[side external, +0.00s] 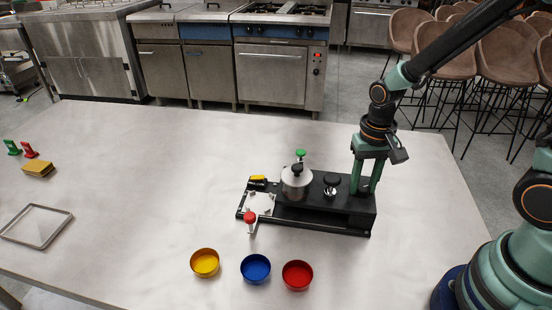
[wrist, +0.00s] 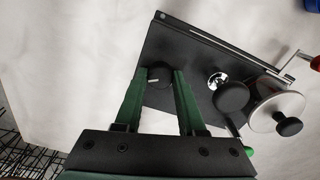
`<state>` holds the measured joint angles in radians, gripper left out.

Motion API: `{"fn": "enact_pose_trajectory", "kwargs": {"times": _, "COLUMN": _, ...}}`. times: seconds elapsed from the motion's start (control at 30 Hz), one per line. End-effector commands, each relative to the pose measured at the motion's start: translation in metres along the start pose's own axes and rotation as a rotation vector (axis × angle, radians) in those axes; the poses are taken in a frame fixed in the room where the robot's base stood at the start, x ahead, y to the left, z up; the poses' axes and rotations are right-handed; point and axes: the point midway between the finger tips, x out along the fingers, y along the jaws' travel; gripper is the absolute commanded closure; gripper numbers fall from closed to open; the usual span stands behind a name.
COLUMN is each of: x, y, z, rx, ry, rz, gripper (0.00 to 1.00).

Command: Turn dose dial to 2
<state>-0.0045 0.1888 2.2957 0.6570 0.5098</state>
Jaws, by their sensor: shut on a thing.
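The dose dial (wrist: 157,80) is a small black knob with a pale mark, set on the end of the black machine (wrist: 185,55). In the wrist view my gripper (wrist: 160,72) has its two green fingers on either side of the dial, shut on it. In the side view my gripper (side external: 367,189) points down onto the right end of the machine (side external: 318,217). There the fingers hide the dial. I cannot read any dose numbers around it.
A metal canister (side external: 296,187) with a black knob and a black round cap (side external: 331,179) stand close left of my gripper. A red-handled crank (side external: 250,217) is further left. Yellow (side external: 205,262), blue (side external: 255,268) and red (side external: 297,275) bowls stand in front. The back of the table is clear.

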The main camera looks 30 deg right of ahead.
Motion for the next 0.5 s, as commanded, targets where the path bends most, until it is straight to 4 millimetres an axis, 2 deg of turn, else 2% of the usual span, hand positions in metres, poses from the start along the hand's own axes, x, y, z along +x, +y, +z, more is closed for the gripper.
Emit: {"fn": "enact_pose_trajectory", "kwargs": {"times": 0.5, "x": -0.001, "y": -0.0001, "z": -0.0002, "rx": 0.035, "ry": 0.0, "rz": 0.0, "gripper": 1.0}}
